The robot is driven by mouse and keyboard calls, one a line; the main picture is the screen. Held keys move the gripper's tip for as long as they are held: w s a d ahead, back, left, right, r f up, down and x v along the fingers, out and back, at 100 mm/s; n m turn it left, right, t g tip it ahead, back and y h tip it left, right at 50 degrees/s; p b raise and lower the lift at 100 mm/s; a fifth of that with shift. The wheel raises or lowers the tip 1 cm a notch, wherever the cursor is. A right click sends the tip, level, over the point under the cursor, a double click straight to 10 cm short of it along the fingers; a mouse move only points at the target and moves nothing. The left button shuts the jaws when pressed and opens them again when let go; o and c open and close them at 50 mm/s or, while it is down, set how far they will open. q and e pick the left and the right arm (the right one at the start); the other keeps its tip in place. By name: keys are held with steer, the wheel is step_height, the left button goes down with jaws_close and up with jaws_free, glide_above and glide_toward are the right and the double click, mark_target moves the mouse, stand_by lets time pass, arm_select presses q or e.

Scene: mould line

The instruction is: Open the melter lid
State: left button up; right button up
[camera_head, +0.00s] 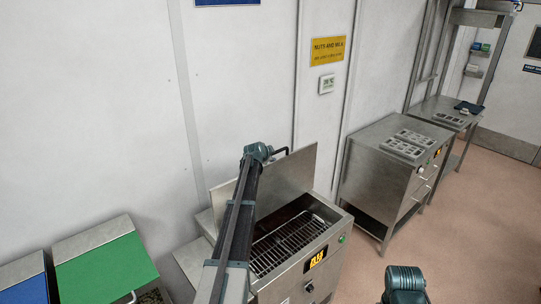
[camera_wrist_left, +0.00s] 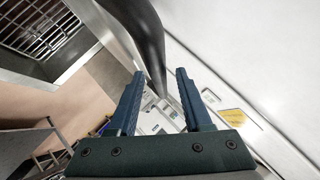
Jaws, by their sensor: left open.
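The melter (camera_head: 318,262) is a steel cabinet with a lit amber display. Its flat steel lid (camera_head: 290,182) stands raised and steep along the back edge, and the grid (camera_head: 287,243) inside shows. A dark bent handle (camera_head: 279,153) is at the lid's upper edge. My left arm reaches across the melter's left side, with its wrist at the lid's top. In the left wrist view my left gripper (camera_wrist_left: 159,72) is open, and the dark handle (camera_wrist_left: 147,40) shows between its fingers. I cannot tell whether they touch. My right gripper is out of view.
A steel cabinet (camera_head: 365,192) with moulds on top stands to the right, and a steel table (camera_head: 440,112) beyond it. Bins with green (camera_head: 107,272) and blue (camera_head: 22,280) lids are at lower left. The wall is close behind. The floor at right is clear.

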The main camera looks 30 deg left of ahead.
arm_select(q)
steer(key=p+v, duration=0.5)
steer(key=v, duration=0.6)
steer(key=shift+s, duration=0.1)
steer(key=s+d+f+g+h+b, duration=0.15)
steer(key=s+d+f+b, duration=0.35)
steer(key=d, duration=0.5)
steer(key=s+d+f+g+h+b, duration=0.1)
steer(key=s+d+f+g+b, duration=0.15)
steer(key=d+f, duration=0.7)
steer(key=s+d+f+g+h+b, duration=0.1)
steer(key=s+d+f+b, duration=0.35)
steer(key=d, duration=0.75)
steer(key=s+d+f+n+g+b, duration=0.1)
steer(key=s+d+f+b, duration=0.3)
steer(key=s, duration=0.4)
steer(key=s+d+f+n+g+y+b, duration=0.1)
steer(key=s+d+f+g+b, duration=0.2)
steer(key=s+d+f, duration=0.3)
steer(key=s+d+f+n+g+y+b, duration=0.1)
steer(key=s+d+f+b, duration=0.3)
steer(key=s, duration=0.8)
steer(key=shift+d+f+n+g+b, duration=0.35)
steer(key=shift+d+f+g, duration=0.2)
steer(key=shift+g, duration=0.25)
